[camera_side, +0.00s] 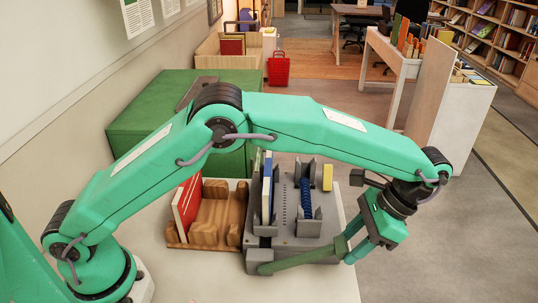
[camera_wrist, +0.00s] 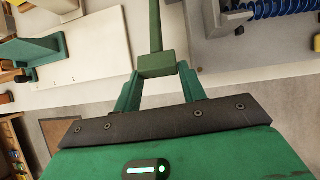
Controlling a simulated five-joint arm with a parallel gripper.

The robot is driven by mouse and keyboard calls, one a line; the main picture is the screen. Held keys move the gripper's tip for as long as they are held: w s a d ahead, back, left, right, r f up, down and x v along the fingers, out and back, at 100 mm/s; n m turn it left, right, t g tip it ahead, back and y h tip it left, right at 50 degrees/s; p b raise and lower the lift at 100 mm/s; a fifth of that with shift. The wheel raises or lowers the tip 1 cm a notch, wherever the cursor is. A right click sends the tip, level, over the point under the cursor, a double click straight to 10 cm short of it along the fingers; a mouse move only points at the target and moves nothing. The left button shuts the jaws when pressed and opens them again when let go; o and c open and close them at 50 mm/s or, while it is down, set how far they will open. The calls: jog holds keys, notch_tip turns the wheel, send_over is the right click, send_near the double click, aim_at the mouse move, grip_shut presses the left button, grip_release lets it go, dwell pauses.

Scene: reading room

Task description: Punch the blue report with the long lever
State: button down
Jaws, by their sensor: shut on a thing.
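The blue report (camera_side: 267,188) stands upright in the slot at the left of the grey punching machine (camera_side: 285,222). The long dark green lever (camera_side: 300,262) runs along the machine's front edge, low and nearly level, from a grey block at its left to my gripper. My gripper (camera_side: 357,247) is shut on the lever's right end, right of the machine. In the wrist view my gripper (camera_wrist: 156,84) has its two green fingers closed on the lever's end block (camera_wrist: 156,65), with the lever's shaft (camera_wrist: 155,25) running away upward. Where the report meets the slot's bottom is hidden.
A wooden rack (camera_side: 218,211) with a red report (camera_side: 187,207) stands left of the machine. A green cabinet (camera_side: 150,115) is behind. Floor right of my gripper is clear.

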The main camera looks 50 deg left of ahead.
jog(key=shift+s+d+f, duration=0.1)
jog(key=shift+d+f, duration=0.1)
jog(key=shift+f, duration=0.15)
jog(key=c, duration=0.8)
grip_release()
jog(key=shift+c, duration=0.2)
jog(key=shift+r, duration=0.1)
jog(key=shift+r, duration=0.15)
jog(key=v, duration=0.7)
jog(key=shift+r, duration=0.2)
jog(key=shift+r, duration=0.1)
